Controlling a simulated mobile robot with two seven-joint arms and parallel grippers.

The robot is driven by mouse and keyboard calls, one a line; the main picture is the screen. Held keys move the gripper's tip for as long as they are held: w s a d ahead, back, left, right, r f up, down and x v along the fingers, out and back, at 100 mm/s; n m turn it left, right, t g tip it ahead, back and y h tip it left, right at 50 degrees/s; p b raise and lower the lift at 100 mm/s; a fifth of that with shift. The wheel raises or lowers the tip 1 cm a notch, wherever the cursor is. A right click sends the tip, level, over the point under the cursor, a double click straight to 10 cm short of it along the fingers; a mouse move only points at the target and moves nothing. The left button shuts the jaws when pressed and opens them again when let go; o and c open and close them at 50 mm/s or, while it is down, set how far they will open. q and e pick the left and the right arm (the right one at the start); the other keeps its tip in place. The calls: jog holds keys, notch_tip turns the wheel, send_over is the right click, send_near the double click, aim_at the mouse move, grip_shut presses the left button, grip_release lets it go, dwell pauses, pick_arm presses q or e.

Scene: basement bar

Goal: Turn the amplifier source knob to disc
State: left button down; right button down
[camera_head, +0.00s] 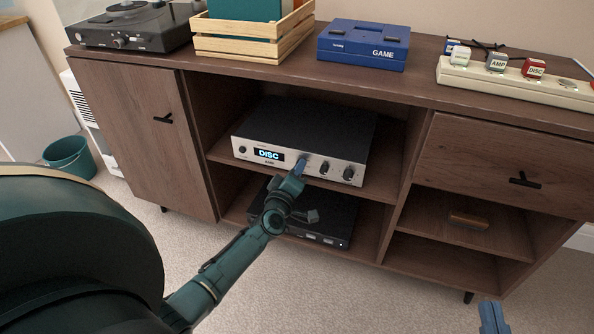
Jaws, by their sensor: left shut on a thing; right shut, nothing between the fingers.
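The amplifier (330,131) sits on the middle shelf of the wooden cabinet, silver front facing me. Its lit display (269,155) reads "DISC". Two dark knobs show on the right of its front: one knob (324,167) and another knob (348,173). My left gripper (301,163) is at the amplifier's front, just right of the display, shut on what appears to be the source knob, which its fingers hide. My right gripper (493,318) is shut and empty at the bottom right edge, away from the cabinet; only its tip shows.
A black box (335,216) lies on the shelf below the amplifier. The cabinet top (425,72) holds a turntable (130,27), a wooden crate (250,48), a blue GAME console (363,45) and a power strip (515,84) with labelled plugs. A teal bucket (68,157) stands left. Carpet in front is clear.

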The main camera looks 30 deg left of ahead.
pick_arm(q)
jog(key=c, duration=1.3)
grip_release()
jog(key=p+v, duration=0.3)
jog(key=v, duration=1)
jog(key=shift+s, duration=0.1)
pick_arm(e)
jog(key=shift+s+d+f+h, duration=0.1)
jog(key=shift+s+d+h, duration=0.05)
jog(key=shift+d+h, duration=0.25)
jog(key=shift+n, duration=0.3)
